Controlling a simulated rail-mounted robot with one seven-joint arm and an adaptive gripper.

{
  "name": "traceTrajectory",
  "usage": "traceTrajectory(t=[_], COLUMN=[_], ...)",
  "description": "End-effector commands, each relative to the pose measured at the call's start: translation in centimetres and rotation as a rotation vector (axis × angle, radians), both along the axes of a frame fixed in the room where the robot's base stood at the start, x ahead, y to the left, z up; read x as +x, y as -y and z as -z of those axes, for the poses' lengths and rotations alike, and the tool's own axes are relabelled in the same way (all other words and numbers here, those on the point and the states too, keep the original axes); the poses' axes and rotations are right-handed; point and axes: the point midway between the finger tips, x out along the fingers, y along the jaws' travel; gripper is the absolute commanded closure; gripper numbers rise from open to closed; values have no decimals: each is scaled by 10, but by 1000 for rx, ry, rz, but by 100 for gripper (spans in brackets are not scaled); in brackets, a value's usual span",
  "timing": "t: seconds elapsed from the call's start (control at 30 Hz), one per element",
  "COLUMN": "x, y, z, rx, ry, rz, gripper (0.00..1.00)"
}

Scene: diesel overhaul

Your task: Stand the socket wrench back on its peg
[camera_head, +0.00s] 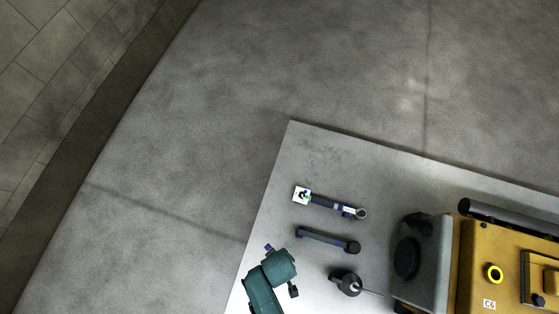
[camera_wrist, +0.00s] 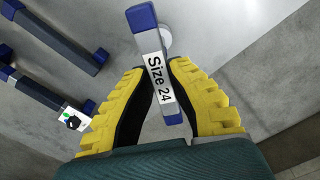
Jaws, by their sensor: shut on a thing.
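In the wrist view, the yellow fingers of my gripper (camera_wrist: 157,75) are shut on a socket wrench (camera_wrist: 142,20) with blue ends and a white "Size 24" label. It runs between the fingertips, slanting in the picture. In the head view, the teal body of my gripper (camera_head: 265,287) is over the table's left part; its fingers are mostly hidden and a small blue bit shows at its top. A pale round disc (camera_wrist: 166,40) shows behind the wrench in the wrist view; I cannot tell whether it is the peg's base, or whether the wrench touches it.
On the grey table (camera_head: 300,145) are a tagged blue-grey tool (camera_head: 335,205), a second similar tool (camera_head: 325,239) and a dark round-headed item (camera_head: 345,281) with a thin rod. A yellow machine (camera_head: 500,245) with a grey end block (camera_head: 430,255) stands at the right.

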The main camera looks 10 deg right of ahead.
Motion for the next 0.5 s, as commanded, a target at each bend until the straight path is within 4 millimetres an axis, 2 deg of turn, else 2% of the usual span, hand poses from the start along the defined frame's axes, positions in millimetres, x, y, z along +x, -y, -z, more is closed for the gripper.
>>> traceTrajectory(t=[0.2,0.23,0.33,0.5], x=[0,0,0,0], y=[0,0,0,0], z=[9,9,8,8], rx=[0,0,0,0], ry=[0,0,0,0], rz=[0,0,0,0], gripper=[100,81,62,59])
